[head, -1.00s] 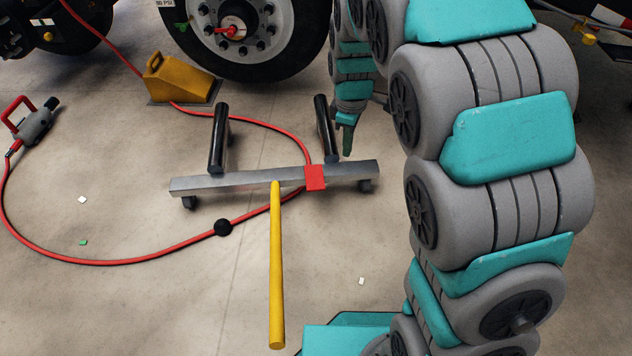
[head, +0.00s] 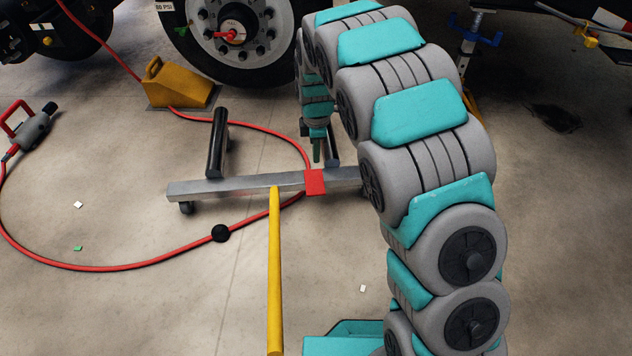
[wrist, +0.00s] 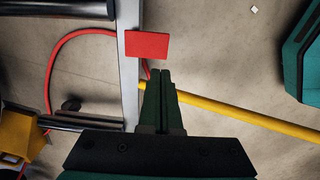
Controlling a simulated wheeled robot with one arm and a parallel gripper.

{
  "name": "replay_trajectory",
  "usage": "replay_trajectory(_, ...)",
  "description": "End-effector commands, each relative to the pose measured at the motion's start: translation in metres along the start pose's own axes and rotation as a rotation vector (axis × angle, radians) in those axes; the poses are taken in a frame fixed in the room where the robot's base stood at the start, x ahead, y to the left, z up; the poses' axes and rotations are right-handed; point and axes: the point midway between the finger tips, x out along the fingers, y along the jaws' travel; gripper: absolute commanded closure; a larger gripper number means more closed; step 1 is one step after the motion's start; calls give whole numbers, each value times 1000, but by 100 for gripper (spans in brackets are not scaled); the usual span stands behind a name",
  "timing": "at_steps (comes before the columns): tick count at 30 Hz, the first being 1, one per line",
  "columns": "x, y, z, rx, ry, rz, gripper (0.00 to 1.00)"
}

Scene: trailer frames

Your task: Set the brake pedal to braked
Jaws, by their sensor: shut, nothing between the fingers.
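The brake pedal looks to be the red flat plate (head: 315,182) on the grey crossbar (head: 232,187) of a low wheeled dolly. The same red plate (wrist: 147,46) shows in the wrist view, lying against the bar and jutting out to one side. My gripper (head: 317,158) is just behind the plate in the head view, pointing down. In the wrist view my gripper (wrist: 162,73) has its dark green fingers together and empty, with the tips close below the plate. I cannot tell whether they touch it.
A yellow handle (head: 275,270) runs from the bar toward me. A black roller (head: 217,143) stands out behind the bar. A red hose (head: 110,268) curls over the floor beneath it. A yellow wheel chock (head: 175,84) and a truck wheel (head: 233,35) are behind.

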Motion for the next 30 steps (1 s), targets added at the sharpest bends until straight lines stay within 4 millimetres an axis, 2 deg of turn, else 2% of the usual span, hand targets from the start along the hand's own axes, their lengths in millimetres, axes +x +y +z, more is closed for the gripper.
replay_trajectory(5, 11, 0, 0, 1, 0, -1, 100)
replay_trajectory(8, 26, -1, 0, 1, -1, -4, 100)
replay_trajectory(15, 74, -1, 1, 2, -1, -5, 100)
replay_trajectory(24, 125, -1, 0, 1, -1, -4, 100)
replay_trajectory(30, 138, -1, 0, 1, 0, -2, 100)
